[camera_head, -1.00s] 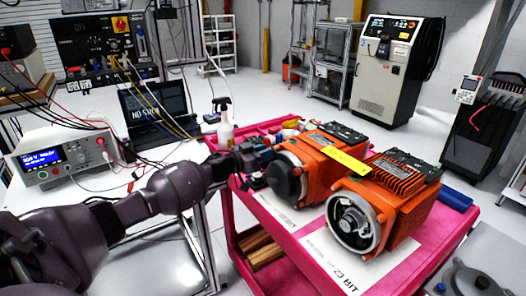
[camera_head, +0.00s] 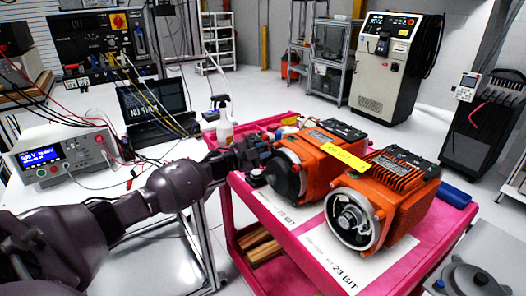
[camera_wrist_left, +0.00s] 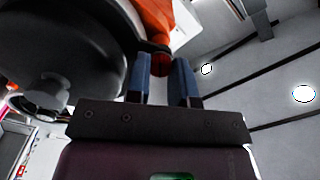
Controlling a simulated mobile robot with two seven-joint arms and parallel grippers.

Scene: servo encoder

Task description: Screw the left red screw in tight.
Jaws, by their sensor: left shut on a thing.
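Two orange servo motors stand on the pink cart (camera_head: 343,281). The left motor (camera_head: 318,163) has a dark round front cover, and the right motor (camera_head: 397,206) has its round front open. My left gripper (camera_head: 264,152) is at the left side of the left motor. In the left wrist view the blue fingertips of the left gripper (camera_wrist_left: 160,72) are shut on the red screw (camera_wrist_left: 161,63), beside the large dark cover (camera_wrist_left: 60,55). The screw's depth cannot be told. In the head view the screw is hidden. My right gripper is not in view.
A yellow label strip (camera_head: 338,151) lies across the motors. A white spray bottle (camera_head: 224,122) stands behind my left gripper. A blue cylinder (camera_head: 454,197) lies at the cart's right edge. A bench with a power supply (camera_head: 66,156) and a laptop (camera_head: 152,108) is on the left.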

